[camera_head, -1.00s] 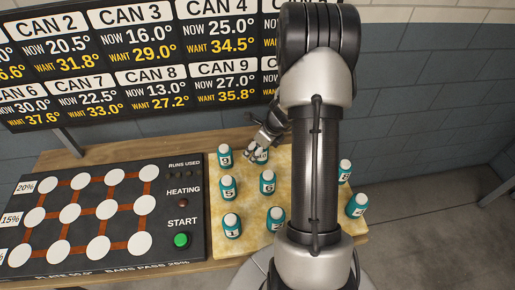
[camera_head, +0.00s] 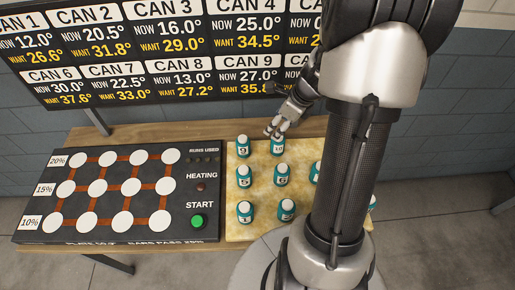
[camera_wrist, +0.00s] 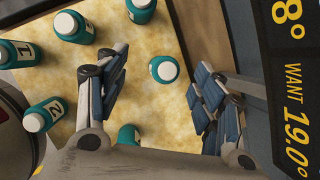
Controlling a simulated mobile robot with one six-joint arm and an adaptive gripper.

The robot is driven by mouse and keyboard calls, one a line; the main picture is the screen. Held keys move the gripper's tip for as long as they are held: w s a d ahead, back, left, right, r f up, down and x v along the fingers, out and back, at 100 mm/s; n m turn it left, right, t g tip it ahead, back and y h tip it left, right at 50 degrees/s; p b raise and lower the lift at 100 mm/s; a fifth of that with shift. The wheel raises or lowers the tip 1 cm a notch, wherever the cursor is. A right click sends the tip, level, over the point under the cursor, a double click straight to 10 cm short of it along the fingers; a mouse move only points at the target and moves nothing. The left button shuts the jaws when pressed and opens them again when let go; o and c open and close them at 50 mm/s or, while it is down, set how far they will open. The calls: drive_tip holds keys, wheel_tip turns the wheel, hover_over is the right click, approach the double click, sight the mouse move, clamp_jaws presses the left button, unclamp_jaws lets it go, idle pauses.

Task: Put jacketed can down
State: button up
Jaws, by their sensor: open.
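The jacketed can (camera_head: 278,146), teal with a white cap and a label that seems to read 10, stands upright at the back of the yellowish mat (camera_head: 262,195). My gripper (camera_head: 279,130) is open just above and behind it. In the wrist view a teal can (camera_wrist: 163,70) stands upright between the spread fingers of my gripper (camera_wrist: 162,66), with gaps visible on both sides. It appears to be the same can, seen from above. My arm hides the right part of the mat in the head view.
Other teal cans, such as can 9 (camera_head: 243,146), can 5 (camera_head: 244,176) and can 6 (camera_head: 281,174), stand close by on the mat. A black heating plate (camera_head: 60,228) with white discs and a green start button lies left. A temperature board (camera_head: 170,55) stands behind.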

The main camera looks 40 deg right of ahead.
drive_tip(key=s+a+r+n, duration=0.4)
drive_tip(key=a+r+n, duration=0.9)
drive_tip(key=a+n, duration=0.3)
drive_tip(key=s+a+r+n, duration=0.2)
drive_tip(key=s+a+n, duration=0.2)
drive_tip(key=s+n, duration=0.3)
drive_tip(key=s+a+r+n+h, duration=0.1)
drive_tip(key=s+a+r+n, duration=0.2)
drive_tip(key=s+n, duration=0.3)
drive_tip(key=shift+s+a+r+n, duration=0.2)
drive_tip(key=shift+s+a+n, duration=0.2)
drive_tip(key=shift+a+n, duration=0.4)
